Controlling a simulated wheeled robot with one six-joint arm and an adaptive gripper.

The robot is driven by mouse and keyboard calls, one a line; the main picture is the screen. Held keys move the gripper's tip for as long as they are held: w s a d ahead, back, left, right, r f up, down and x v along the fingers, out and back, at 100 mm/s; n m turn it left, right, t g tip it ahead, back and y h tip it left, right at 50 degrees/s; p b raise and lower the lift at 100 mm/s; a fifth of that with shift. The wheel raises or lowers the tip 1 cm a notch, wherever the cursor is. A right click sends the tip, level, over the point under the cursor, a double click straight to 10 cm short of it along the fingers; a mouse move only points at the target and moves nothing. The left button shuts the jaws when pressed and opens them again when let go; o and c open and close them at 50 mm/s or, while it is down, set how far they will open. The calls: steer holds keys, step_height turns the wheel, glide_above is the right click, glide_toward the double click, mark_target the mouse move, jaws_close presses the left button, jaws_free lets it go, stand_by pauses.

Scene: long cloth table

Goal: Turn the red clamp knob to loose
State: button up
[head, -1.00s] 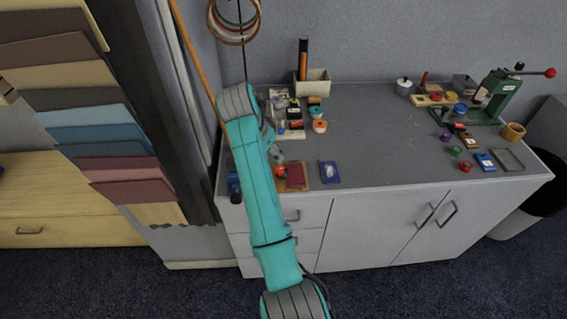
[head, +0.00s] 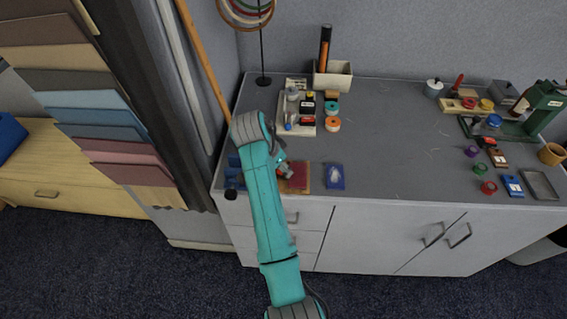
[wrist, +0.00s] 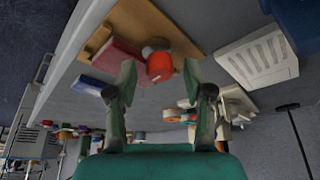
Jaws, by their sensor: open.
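The red clamp knob (wrist: 160,66) is a short red-orange cylinder on a round grey base, at the edge of a tan board (wrist: 185,42). A dark red block (wrist: 112,58) lies beside it on the board. My gripper (wrist: 159,72) is open, with one green finger on each side of the knob in the wrist view. I cannot tell whether the fingers touch it. In the head view my gripper (head: 282,160) is over the left front of the table, and a bit of the knob (head: 288,174) shows beside it; my arm covers part of that area.
A blue pad (head: 334,177) lies right of the board. A blue device (head: 233,165) stands at the table's left edge. A tray of small parts (head: 298,112) and a pen holder (head: 333,75) are behind. The table's middle (head: 400,135) is clear.

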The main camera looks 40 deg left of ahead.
jaws_close()
steer(key=shift+n, duration=0.4)
steer(key=n+y, duration=0.1)
steer(key=n, duration=0.2)
steer(key=shift+d+y, duration=0.1)
steer(key=shift+y, duration=0.2)
steer(key=n, duration=0.2)
steer(key=n+y, duration=0.1)
steer(key=n, duration=0.2)
steer(key=shift+d+g+y, duration=0.1)
steer(key=shift+g+y, duration=0.2)
steer(key=shift+g, duration=0.1)
steer(key=n+g+y, duration=0.1)
steer(key=n, duration=0.3)
steer(key=shift+w+n, duration=0.1)
steer(key=shift+n, duration=0.2)
steer(key=shift+d+n+g+y, duration=0.1)
steer(key=shift+n+g+y, duration=0.5)
steer(key=shift+n, duration=1.3)
